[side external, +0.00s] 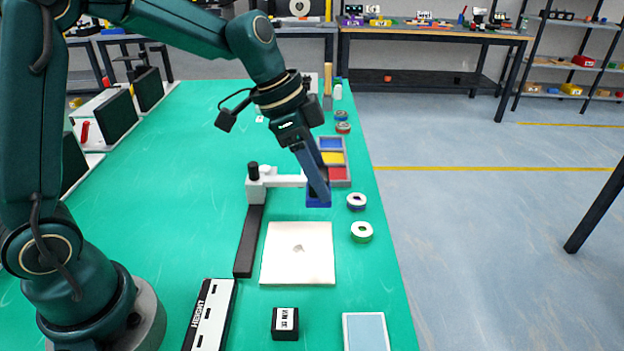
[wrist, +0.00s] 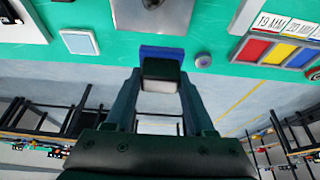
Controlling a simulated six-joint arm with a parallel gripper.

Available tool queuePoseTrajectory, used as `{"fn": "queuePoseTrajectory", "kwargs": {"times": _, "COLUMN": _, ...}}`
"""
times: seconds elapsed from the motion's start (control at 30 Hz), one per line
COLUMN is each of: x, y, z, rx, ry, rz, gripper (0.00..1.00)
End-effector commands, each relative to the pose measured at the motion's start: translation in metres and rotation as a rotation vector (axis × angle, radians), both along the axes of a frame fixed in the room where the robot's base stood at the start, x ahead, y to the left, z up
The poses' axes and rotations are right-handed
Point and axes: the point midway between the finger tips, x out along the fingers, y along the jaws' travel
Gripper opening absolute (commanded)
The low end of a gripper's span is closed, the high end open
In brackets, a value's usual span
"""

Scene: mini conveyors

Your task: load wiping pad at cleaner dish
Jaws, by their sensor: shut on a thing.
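My gripper (side external: 318,196) points down at the blue dish (side external: 312,201), which I take to be the cleaner dish; the finger covers much of it. In the wrist view my gripper (wrist: 160,76) is shut on a small block, dark on one face and pale on another, which I take to be the wiping pad (wrist: 162,70). The blue dish (wrist: 162,53) shows just beyond the pad there. I cannot tell whether the pad touches the dish. The pad is hidden in the side view.
A black-and-white stand (side external: 250,215) reaches toward the dish from the left. A pale square plate (side external: 310,265) lies in front. Ring-shaped rolls (side external: 361,232) and coloured bins (side external: 337,174) line the right edge. A labelled black block (side external: 285,323) and pale-blue panel (side external: 367,332) lie nearer.

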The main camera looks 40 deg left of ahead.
Motion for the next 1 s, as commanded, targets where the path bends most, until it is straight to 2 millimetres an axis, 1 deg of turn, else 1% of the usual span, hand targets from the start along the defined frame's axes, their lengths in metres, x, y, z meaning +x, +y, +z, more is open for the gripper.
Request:
{"fn": "queuePoseTrajectory", "kwargs": {"times": 0.2, "x": 0.000, "y": 0.000, "z": 0.000, "rx": 0.001, "ry": -0.001, "rz": 0.000, "gripper": 0.00}}
{"fn": "queuePoseTrajectory", "kwargs": {"times": 0.23, "x": 0.000, "y": 0.000, "z": 0.000, "rx": 0.001, "ry": -0.001, "rz": 0.000, "gripper": 0.43}}
{"fn": "queuePoseTrajectory", "kwargs": {"times": 0.27, "x": 0.000, "y": 0.000, "z": 0.000, "rx": 0.000, "ry": -0.001, "rz": 0.000, "gripper": 0.31}}
{"fn": "queuePoseTrajectory", "kwargs": {"times": 0.3, "x": 0.000, "y": 0.000, "z": 0.000, "rx": 0.000, "ry": -0.001, "rz": 0.000, "gripper": 0.16}}
{"fn": "queuePoseTrajectory", "kwargs": {"times": 0.33, "x": 0.000, "y": 0.000, "z": 0.000, "rx": 0.000, "ry": -0.001, "rz": 0.000, "gripper": 0.10}}
{"fn": "queuePoseTrajectory", "kwargs": {"times": 0.47, "x": 0.000, "y": 0.000, "z": 0.000, "rx": 0.004, "ry": -0.004, "rz": -0.014, "gripper": 0.10}}
{"fn": "queuePoseTrajectory", "kwargs": {"times": 0.57, "x": 0.001, "y": -0.002, "z": 0.001, "rx": 0.009, "ry": -0.016, "rz": -0.056, "gripper": 0.10}}
{"fn": "queuePoseTrajectory", "kwargs": {"times": 0.6, "x": 0.000, "y": -0.008, "z": 0.001, "rx": 0.011, "ry": -0.021, "rz": -0.097, "gripper": 0.10}}
{"fn": "queuePoseTrajectory", "kwargs": {"times": 0.67, "x": -0.002, "y": -0.022, "z": -0.001, "rx": 0.013, "ry": -0.024, "rz": -0.170, "gripper": 0.10}}
{"fn": "queuePoseTrajectory", "kwargs": {"times": 0.77, "x": -0.009, "y": -0.051, "z": -0.005, "rx": 0.013, "ry": -0.029, "rz": -0.304, "gripper": 0.10}}
{"fn": "queuePoseTrajectory", "kwargs": {"times": 0.87, "x": -0.022, "y": -0.085, "z": -0.010, "rx": 0.011, "ry": -0.029, "rz": -0.453, "gripper": 0.10}}
{"fn": "queuePoseTrajectory", "kwargs": {"times": 0.9, "x": -0.029, "y": -0.099, "z": -0.012, "rx": 0.009, "ry": -0.028, "rz": -0.512, "gripper": 0.10}}
{"fn": "queuePoseTrajectory", "kwargs": {"times": 1.0, "x": -0.047, "y": -0.130, "z": -0.017, "rx": 0.004, "ry": -0.023, "rz": -0.640, "gripper": 0.10}}
